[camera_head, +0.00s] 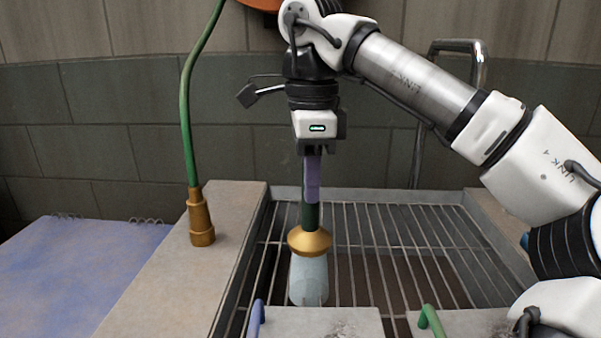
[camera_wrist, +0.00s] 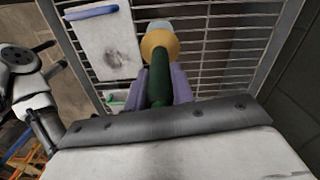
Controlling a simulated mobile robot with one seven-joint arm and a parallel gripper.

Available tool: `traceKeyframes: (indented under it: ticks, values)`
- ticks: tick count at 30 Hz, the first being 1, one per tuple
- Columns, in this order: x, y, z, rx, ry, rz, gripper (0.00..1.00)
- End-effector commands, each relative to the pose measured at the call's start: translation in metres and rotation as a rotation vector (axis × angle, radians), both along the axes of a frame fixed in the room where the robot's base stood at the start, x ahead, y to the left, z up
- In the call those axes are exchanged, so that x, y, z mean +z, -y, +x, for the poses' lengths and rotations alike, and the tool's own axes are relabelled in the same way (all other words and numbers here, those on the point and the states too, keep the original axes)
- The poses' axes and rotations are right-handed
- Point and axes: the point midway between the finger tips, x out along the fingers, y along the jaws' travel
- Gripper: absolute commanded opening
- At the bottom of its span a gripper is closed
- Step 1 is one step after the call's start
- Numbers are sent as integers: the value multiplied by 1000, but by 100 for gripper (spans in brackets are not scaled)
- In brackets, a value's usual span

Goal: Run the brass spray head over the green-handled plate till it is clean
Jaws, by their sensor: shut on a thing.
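My gripper (camera_head: 312,180) is shut on the dark green grip of the spray head (camera_head: 310,241), which has a flared brass end and hangs upright, pointing down. A pale spray cone (camera_head: 308,282) comes out below it onto the rack, behind the plates. The green-handled plate (camera_head: 472,322) lies at the front right, cut off by the frame edge, with a grey smudge near its top edge. The spray head is behind and left of it, apart from it. In the wrist view the brass end (camera_wrist: 159,45) shows beyond my gripper (camera_wrist: 160,88); only a bit of green handle (camera_wrist: 117,100) shows.
A blue-handled plate (camera_head: 312,322) with a dark smudge lies left of the green-handled one. Both are over a metal grate (camera_head: 390,225) in a sink frame. A green hose with a brass fitting (camera_head: 201,222) hangs at the left by a stone ledge (camera_head: 185,275). A metal pipe (camera_head: 478,65) rises behind.

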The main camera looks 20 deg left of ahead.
Motion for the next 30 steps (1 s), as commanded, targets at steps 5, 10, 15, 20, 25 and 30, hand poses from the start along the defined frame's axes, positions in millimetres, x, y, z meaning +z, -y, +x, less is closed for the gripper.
traceKeyframes:
  ticks: [5, 10, 15, 20, 25, 30]
  values:
    - [2, 18, 4, -2, 0, 1, 1]
    - [2, 35, 7, -2, 0, 1, 1]
    - [3, 52, 10, -2, 1, 1, 1]
    - [2, 68, 13, -2, 1, 0, 1]
    - [2, 84, 17, -2, -1, 2, 1]
    - [2, 101, 20, -2, 1, 0, 1]
